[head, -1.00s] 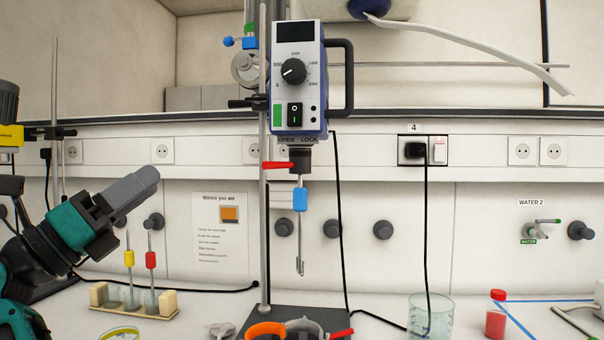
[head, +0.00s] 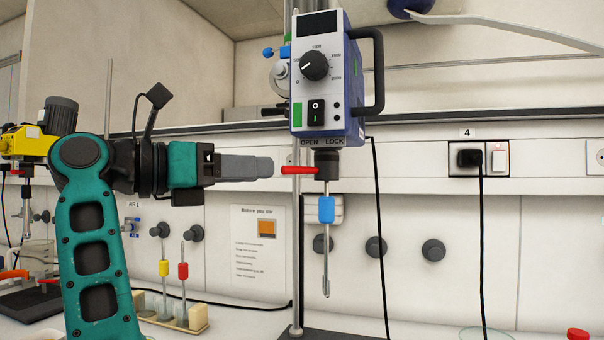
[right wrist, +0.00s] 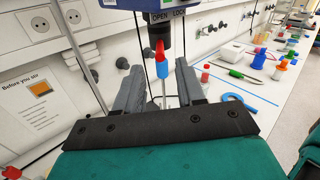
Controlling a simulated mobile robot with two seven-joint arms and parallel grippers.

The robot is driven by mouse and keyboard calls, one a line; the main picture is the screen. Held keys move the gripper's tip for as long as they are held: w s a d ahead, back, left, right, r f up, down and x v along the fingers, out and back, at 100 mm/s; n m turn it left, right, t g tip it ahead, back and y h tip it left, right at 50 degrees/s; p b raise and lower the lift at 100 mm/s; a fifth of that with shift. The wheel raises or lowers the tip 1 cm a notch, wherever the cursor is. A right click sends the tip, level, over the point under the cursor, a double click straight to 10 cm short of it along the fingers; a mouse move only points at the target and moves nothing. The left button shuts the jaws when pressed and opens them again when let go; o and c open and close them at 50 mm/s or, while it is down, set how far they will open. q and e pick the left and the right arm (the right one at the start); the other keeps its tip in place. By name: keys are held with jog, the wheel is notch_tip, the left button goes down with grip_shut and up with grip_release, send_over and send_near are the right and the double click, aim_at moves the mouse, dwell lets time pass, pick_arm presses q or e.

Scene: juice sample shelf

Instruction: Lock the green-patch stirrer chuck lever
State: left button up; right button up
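The green-patch stirrer (head: 328,80) has a green patch on the left of its face, and OPEN and LOCK marked beneath. Its dark chuck (head: 327,162) carries a red lever (head: 300,170) that points left, below the OPEN mark. A rod with a blue collar (head: 326,210) hangs under the chuck. My right gripper (head: 268,168) is level, just left of the lever tip. In the right wrist view my right gripper (right wrist: 153,70) is open, and the lever (right wrist: 160,50) shows beyond the gap between its fingers. My left gripper is not in view.
A vertical stand rod (head: 297,250) rises just left of the chuck. Another stirrer with a yellow face (head: 25,142) stands at the far left. A rack (head: 190,315) holds yellow- and red-collared rods below my right arm. A black cable (head: 380,220) hangs right of the stirrer.

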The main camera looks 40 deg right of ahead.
aim_at(316, 170)
jog(key=x, duration=0.8)
jog(key=shift+d, duration=0.35)
grip_shut()
